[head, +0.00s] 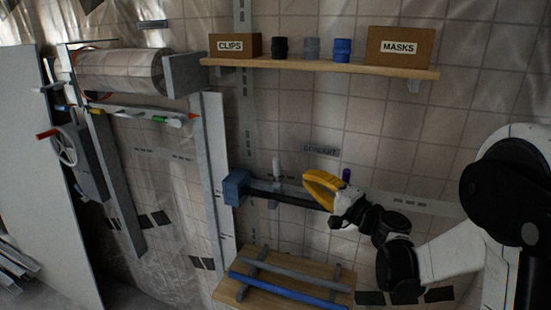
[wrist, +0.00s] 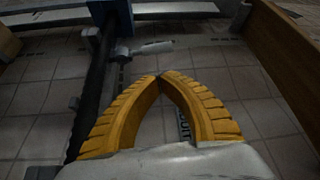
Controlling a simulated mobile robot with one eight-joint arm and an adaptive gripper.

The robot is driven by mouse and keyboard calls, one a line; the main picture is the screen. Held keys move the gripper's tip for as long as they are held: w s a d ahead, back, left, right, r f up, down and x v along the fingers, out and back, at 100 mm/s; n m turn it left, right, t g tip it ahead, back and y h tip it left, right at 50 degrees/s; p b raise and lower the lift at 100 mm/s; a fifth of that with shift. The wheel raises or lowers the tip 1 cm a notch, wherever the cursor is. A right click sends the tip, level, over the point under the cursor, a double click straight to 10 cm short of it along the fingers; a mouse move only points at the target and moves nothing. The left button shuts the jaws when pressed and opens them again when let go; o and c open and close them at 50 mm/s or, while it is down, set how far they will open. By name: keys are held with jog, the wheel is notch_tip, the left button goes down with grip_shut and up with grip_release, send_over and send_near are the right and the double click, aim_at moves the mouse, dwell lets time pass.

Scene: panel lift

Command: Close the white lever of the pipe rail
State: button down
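The pipe rail is a dark horizontal pipe (head: 290,197) on the wall, running right from a blue block (head: 237,187). Its white lever (head: 277,167) stands upright from the pipe, left of my gripper. In the wrist view the lever (wrist: 150,48) sticks out sideways from the dark pipe (wrist: 94,85), just beyond my fingertips and apart from them. My gripper (head: 308,181) has yellow fingers. In the wrist view the fingertips (wrist: 160,77) meet with nothing between them.
A wooden shelf (head: 300,65) above holds a CLIPS box (head: 236,46), a MASKS box (head: 399,47) and several cups. Below the rail is a wooden board (head: 262,297) with a blue bar (head: 290,285). A red-handled wheel (head: 64,146) is at the left.

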aim_at(277, 172)
jog(key=shift+w, duration=0.1)
dwell(0.3)
jog(key=x, duration=1)
jog(key=shift+d+r+b, duration=0.1)
jog(key=shift+b, duration=0.2)
jog(key=shift+s+n+b, duration=0.3)
jog(key=shift+n, duration=0.1)
